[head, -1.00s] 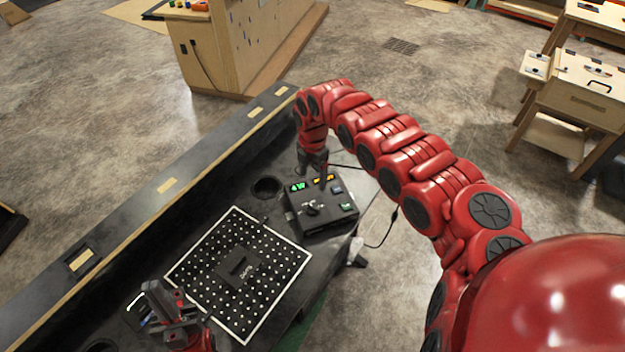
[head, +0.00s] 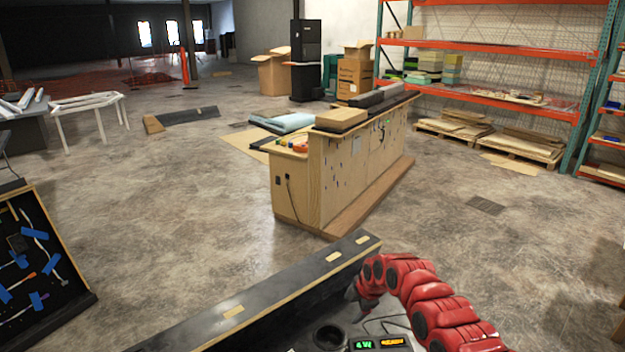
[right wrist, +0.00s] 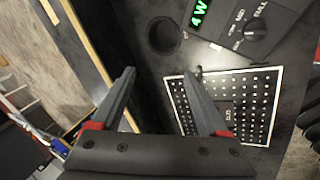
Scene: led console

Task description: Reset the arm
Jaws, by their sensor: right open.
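The LED console (head: 380,344) shows at the bottom edge of the head view, mostly cut off, with a green and an orange display lit. In the right wrist view the dark console (right wrist: 228,28) is at the top right, with a green display and a black knob. My right gripper (head: 355,297) is at the end of the bent red arm in the head view, small and dark. In the right wrist view the right gripper (right wrist: 160,82) has its two fingers apart with nothing between them. It is clear of the console. My left gripper is out of view.
The white-bordered perforated panel (right wrist: 276,108) lies beyond the right finger in the wrist view. A round hole (right wrist: 163,35) is in the dark table. A long dark ledge (head: 275,300) runs along the table. A wooden cabinet (head: 345,175) stands beyond, with open floor around it.

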